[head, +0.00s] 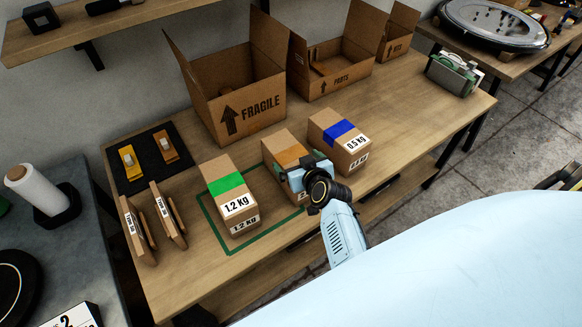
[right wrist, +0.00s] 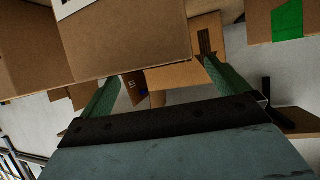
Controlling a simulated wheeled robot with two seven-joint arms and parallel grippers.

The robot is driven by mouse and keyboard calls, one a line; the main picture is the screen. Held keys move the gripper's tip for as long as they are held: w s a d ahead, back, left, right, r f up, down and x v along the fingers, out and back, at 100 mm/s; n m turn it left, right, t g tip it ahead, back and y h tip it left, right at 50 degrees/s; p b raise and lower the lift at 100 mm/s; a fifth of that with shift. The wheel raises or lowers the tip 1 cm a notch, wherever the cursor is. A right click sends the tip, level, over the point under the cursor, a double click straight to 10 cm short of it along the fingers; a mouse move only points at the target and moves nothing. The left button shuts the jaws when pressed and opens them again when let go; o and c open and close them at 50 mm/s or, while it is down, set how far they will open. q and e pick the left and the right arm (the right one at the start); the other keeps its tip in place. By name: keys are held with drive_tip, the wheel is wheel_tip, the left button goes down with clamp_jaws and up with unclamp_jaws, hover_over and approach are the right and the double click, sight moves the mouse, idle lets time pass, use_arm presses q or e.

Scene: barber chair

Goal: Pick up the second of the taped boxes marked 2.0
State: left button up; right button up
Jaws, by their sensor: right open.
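Three taped cardboard boxes stand in a row on the wooden table. The middle one, with orange tape (head: 290,155), has its label largely covered by my right gripper, so I cannot read its weight. The green-taped box (head: 229,190) to its left reads 1.2 kg. The blue-taped box (head: 341,140) to its right reads 0.5 kg. My right gripper (head: 306,174) is at the front right of the orange-taped box. In the right wrist view its green fingers (right wrist: 161,70) are apart, with a cardboard box (right wrist: 125,45) close ahead; contact is unclear. My left gripper is out of view.
A green outline (head: 228,252) marks the table around the green-taped box. Open cartons stand behind, including the FRAGILE carton (head: 235,108) and PARTS carton (head: 333,80). A black mat (head: 146,180) and two upright packets (head: 160,222) are at left. The table's right end has free room.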

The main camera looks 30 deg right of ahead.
sight(291, 153)
drive_tip(key=shift+x, duration=1.6)
drive_tip(key=shift+s, duration=0.1)
drive_tip(key=c, duration=1.7)
drive_tip(key=shift+w+r, duration=0.2)
drive_tip(key=shift+r, duration=0.05)
drive_tip(key=shift+c, duration=0.6)
drive_tip(key=shift+r, duration=0.1)
